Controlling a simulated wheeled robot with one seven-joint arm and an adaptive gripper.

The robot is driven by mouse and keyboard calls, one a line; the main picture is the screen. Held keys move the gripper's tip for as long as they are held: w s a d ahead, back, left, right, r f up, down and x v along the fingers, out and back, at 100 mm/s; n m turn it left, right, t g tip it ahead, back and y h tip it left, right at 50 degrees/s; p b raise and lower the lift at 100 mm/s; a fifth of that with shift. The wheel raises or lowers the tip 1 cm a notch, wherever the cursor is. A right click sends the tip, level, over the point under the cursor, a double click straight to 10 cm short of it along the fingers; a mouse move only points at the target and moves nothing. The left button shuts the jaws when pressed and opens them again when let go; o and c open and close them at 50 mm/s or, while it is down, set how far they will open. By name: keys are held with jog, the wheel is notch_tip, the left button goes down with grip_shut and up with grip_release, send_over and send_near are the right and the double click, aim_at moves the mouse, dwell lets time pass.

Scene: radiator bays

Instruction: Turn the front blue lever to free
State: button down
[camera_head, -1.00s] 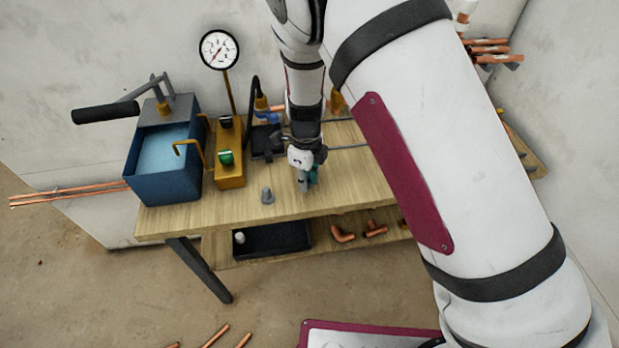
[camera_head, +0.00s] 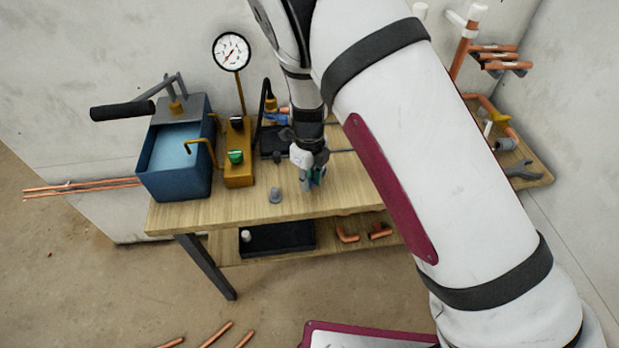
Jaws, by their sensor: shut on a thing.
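My gripper (camera_head: 311,184) points down over the front part of the wooden bench top, right of a small grey plug. It is shut on a small teal thing (camera_head: 319,176), mostly hidden by the fingers; I cannot tell its shape or whether it touches the bench. A small blue lever-like part (camera_head: 276,119) shows behind, beside a brass fitting at the black hose, left of my wrist. It stands apart from my gripper. I cannot make out a second blue lever, and my arm hides part of the bench.
A blue tank pump (camera_head: 173,180) with a black handle stands at left, beside a yellow block (camera_head: 238,170) with a green knob and gauge. The grey plug (camera_head: 275,195) stands near the bench's front edge. Copper pipes (camera_head: 505,60) and a grey wrench (camera_head: 523,170) are at right.

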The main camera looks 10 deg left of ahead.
jog(key=shift+w, duration=0.1)
jog(key=c, duration=1.7)
grip_release()
notch_tip(320, 180, up, 12)
